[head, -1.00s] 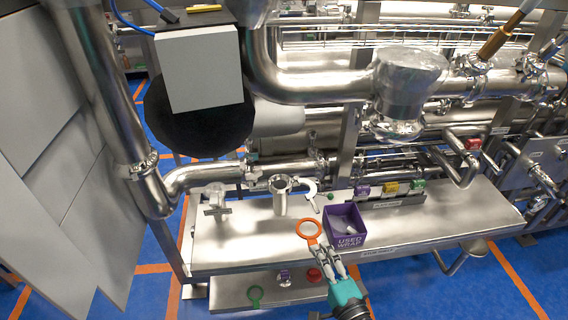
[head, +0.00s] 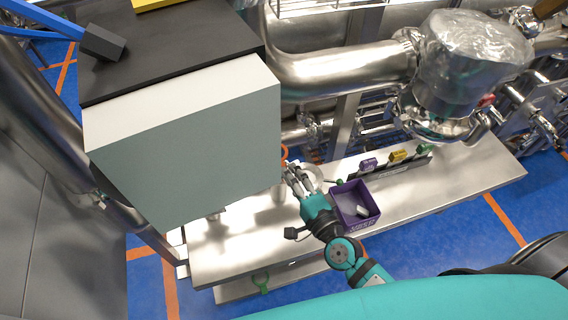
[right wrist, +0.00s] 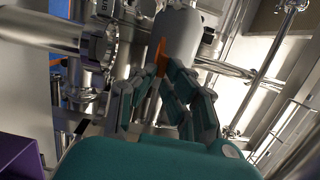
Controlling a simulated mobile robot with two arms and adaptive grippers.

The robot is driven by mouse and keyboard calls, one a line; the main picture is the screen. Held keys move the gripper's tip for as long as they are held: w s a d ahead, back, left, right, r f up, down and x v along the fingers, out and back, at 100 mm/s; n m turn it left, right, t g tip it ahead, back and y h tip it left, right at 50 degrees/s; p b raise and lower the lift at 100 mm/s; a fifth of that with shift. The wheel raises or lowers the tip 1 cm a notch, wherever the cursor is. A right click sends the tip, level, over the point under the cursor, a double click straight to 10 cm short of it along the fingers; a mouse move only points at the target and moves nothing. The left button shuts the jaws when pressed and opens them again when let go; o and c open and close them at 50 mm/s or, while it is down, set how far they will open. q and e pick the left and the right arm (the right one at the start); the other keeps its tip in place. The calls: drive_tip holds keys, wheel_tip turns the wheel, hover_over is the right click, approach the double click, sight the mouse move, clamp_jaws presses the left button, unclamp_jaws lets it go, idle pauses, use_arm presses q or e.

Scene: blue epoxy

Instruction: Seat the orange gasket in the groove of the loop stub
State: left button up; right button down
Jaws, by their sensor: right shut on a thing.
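My right gripper (head: 292,171) reaches over the steel bench and is shut on the orange gasket (head: 284,153), a thin ring. In the head view only a small arc of the gasket shows, at the right edge of a grey-white box that covers the rest. In the right wrist view the gasket (right wrist: 158,56) is seen nearly edge-on between the fingertips (right wrist: 160,80). The loop stub cannot be made out now; the box hides that part of the bench. Whether the gasket touches anything is not clear. My left gripper is not in view.
The grey-white box (head: 190,150) blocks much of the head view. A purple bin (head: 352,208) stands right of my gripper on the bench (head: 455,185). Purple, yellow and green items (head: 398,156) stand behind it. A green ring (head: 261,283) lies on the lower shelf.

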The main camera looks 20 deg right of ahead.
use_arm(q)
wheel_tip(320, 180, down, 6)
drive_tip(key=b, duration=0.6)
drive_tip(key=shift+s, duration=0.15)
use_arm(e)
drive_tip(key=f, duration=0.5)
drive_tip(key=shift+s+d+f, duration=0.1)
drive_tip(key=shift+s+f, duration=0.15)
drive_tip(key=shift+f, duration=0.05)
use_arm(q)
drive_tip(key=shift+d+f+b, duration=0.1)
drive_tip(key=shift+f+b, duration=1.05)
use_arm(e)
drive_tip(key=shift+f, duration=1.3)
drive_tip(key=c, duration=1.4)
unclamp_jaws()
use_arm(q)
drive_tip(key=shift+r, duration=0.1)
use_arm(e)
drive_tip(key=shift+o, duration=0.2)
drive_tip(key=shift+s, duration=0.1)
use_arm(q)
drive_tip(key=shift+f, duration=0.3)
use_arm(e)
drive_tip(key=v, duration=0.5)
